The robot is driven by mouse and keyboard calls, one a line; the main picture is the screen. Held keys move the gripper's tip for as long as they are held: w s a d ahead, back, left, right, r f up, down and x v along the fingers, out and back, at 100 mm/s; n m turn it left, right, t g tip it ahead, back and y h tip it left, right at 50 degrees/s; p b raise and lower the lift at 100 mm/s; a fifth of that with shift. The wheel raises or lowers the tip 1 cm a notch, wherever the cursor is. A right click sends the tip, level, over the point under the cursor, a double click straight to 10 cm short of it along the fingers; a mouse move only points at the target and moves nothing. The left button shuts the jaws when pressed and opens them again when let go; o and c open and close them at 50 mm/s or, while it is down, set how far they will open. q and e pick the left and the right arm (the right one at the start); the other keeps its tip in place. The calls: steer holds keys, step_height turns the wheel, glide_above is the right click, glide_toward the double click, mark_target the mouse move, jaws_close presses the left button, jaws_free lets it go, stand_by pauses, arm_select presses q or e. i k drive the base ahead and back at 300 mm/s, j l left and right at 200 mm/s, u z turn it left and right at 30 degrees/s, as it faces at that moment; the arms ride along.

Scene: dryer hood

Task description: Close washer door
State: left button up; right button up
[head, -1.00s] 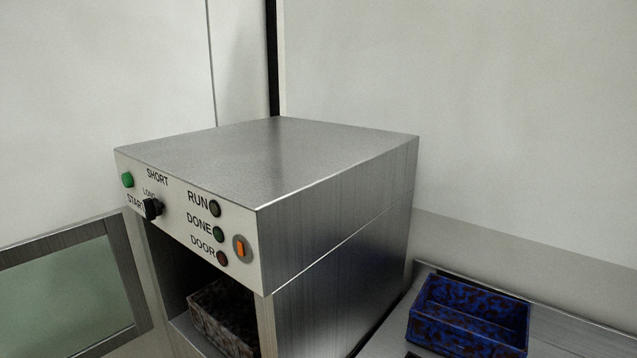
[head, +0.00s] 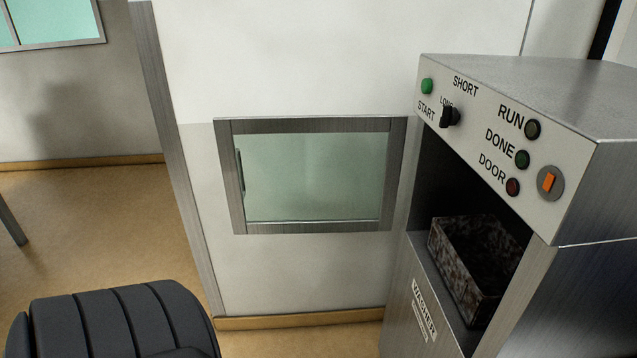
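The washer (head: 590,180) stands at the right, a steel cabinet with a pale control panel and a dark open front. Its door (head: 312,178) is a steel frame with a greenish glass pane, swung wide open to the left of the opening. A vertical handle (head: 241,172) shows at the door's far left side. A speckled brown basket (head: 465,265) sits inside the opening. Neither of my grippers is in view.
The panel has a green start button (head: 427,86), a black knob (head: 450,116) and an orange switch (head: 549,182). A pale wall (head: 300,280) stands behind the door. A dark ribbed shape fills the bottom left; I cannot tell what it is.

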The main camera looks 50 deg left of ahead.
mark_target(225, 129)
steer(key=j+z, duration=0.1)
steer(key=j, duration=0.35)
steer(key=k+j+z, duration=0.1)
steer(key=j, duration=0.35)
steer(key=k+j+z, duration=0.1)
steer(key=j, duration=0.3)
steer(key=k+j, duration=0.15)
steer(key=j, duration=0.3)
steer(key=k+j+z, duration=0.15)
steer(key=j, duration=0.25)
steer(key=k+j+z, duration=0.1)
steer(key=j, duration=0.35)
steer(key=k+j+z, duration=0.1)
steer(key=j, duration=0.3)
steer(key=k, duration=0.05)
